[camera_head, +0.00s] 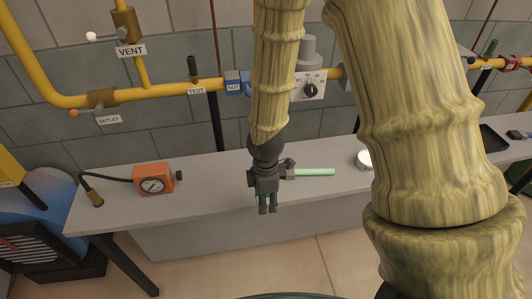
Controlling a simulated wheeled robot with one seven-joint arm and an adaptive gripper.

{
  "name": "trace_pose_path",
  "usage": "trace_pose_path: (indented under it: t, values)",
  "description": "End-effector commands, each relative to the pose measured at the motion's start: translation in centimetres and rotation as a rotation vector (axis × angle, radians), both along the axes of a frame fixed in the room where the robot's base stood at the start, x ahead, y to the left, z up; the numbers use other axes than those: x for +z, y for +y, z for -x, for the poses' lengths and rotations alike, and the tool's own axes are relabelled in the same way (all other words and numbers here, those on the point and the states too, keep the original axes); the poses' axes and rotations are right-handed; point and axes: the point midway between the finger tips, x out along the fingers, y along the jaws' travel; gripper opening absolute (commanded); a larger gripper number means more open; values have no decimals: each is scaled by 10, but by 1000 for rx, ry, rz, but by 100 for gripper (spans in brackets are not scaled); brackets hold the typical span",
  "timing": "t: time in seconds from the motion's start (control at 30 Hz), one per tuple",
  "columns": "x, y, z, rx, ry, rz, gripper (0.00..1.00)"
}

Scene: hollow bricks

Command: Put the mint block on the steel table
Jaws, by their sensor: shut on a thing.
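My gripper (267,208) points down near the front edge of the steel table (215,195), around the middle of the view. It is shut on the mint block (263,200), of which only small pale green bits show between the dark fingers. The rest of the block is hidden by the fingers. I cannot tell from this view whether the block touches the table or hangs above or in front of its edge.
A mint-green-handled tool (314,172) lies just right of my gripper. An orange gauge box (153,179) with a hose stands on the left. A round white item (364,160) lies farther right. Yellow pipes (165,92) with valves run along the wall behind.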

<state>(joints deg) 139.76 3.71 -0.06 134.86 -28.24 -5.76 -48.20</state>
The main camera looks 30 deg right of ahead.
Motion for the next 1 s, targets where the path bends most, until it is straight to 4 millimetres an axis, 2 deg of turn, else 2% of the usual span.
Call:
trace_pose_path:
  t: [0.17,0.7,0.83,1.0]
  values:
    - [0,5,-27,-2,-1,-1,24]
    - [-10,28,-133,2,-1,-1,24]
    - [-13,31,-149,1,0,0,24]
    - [-15,32,-156,1,0,0,24]
